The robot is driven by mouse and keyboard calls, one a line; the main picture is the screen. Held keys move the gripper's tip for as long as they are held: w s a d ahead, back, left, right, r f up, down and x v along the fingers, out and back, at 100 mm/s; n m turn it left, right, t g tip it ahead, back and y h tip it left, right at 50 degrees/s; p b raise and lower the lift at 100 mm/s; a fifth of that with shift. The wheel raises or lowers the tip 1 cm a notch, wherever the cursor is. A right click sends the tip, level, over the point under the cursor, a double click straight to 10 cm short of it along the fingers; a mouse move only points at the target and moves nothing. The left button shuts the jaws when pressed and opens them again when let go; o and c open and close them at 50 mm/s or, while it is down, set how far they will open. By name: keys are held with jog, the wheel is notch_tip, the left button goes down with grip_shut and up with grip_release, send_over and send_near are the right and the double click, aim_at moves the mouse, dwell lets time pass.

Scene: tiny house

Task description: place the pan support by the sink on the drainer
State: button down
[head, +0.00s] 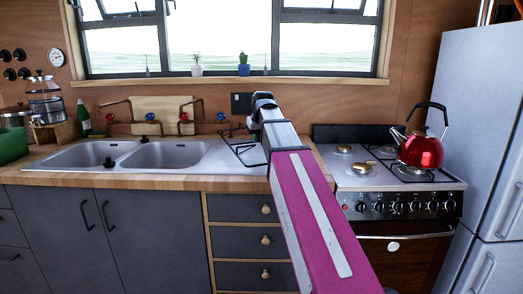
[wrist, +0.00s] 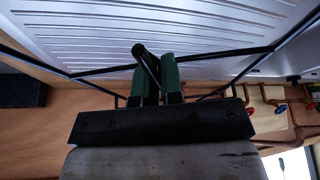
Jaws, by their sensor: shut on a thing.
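The pan support (head: 236,147), a black wire frame, is at the drainer beside the right sink bowl, partly hidden behind my arm. In the wrist view its thin black bars (wrist: 230,54) cross in front of the ribbed metal drainer (wrist: 150,25). The drainer (head: 213,157) also shows in the head view, right of the bowls. My gripper (wrist: 157,80), with green fingers, is shut on a black bar of the pan support. I cannot tell whether the support touches the drainer. My arm hides the gripper's fingers in the head view.
Two sink bowls (head: 165,154) lie left of the drainer, with copper taps (head: 185,118) behind. The stove (head: 375,165) stands to the right, with a red kettle (head: 420,150) on it. A chopping board (head: 160,112) leans on the back wall.

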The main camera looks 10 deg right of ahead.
aim_at(261, 155)
jog(key=shift+w+d+f, duration=0.9)
jog(key=shift+w+d, duration=0.15)
jog(key=shift+d, duration=0.15)
jog(key=shift+f, duration=2)
jog(key=shift+f, duration=0.15)
jog(key=c, duration=1.3)
grip_release()
jog(key=shift+o, duration=0.2)
jog(key=v, duration=1.2)
